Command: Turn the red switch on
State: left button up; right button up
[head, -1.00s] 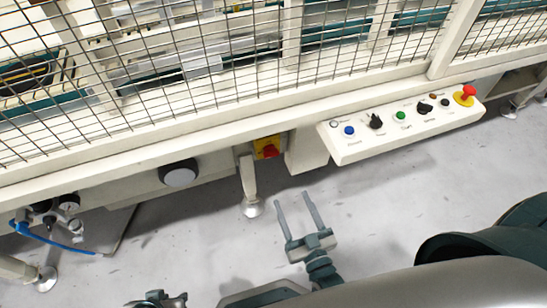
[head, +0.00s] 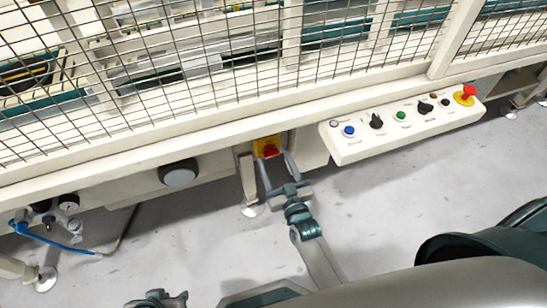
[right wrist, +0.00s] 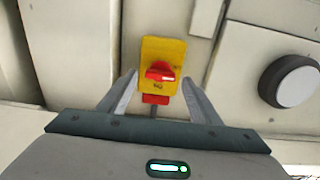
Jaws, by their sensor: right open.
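The red switch (head: 270,150) sits on a yellow plate (head: 259,146) under the machine's front beam. In the right wrist view the red switch (right wrist: 160,71) has its handle lying roughly crosswise on the yellow plate (right wrist: 163,48). My right gripper (head: 276,157) is open, with its fingers pointing at the switch, one on each side. The right wrist view shows the fingertips (right wrist: 158,78) flanking the plate's lower part; I cannot tell whether they touch anything. My left gripper (head: 160,299) shows only partly at the bottom edge, and its opening is unclear.
A sloped control panel (head: 350,155) with several buttons and a red emergency knob (head: 468,91) is to the right. A dark round knob with a grey face (head: 180,177) is to the left. A machine leg (head: 248,180) stands just below the switch. Floor (head: 400,210) in front is clear.

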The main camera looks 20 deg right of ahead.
jog(key=shift+w, duration=0.8)
jog(key=c, duration=1.1)
jog(key=shift+o, duration=0.3)
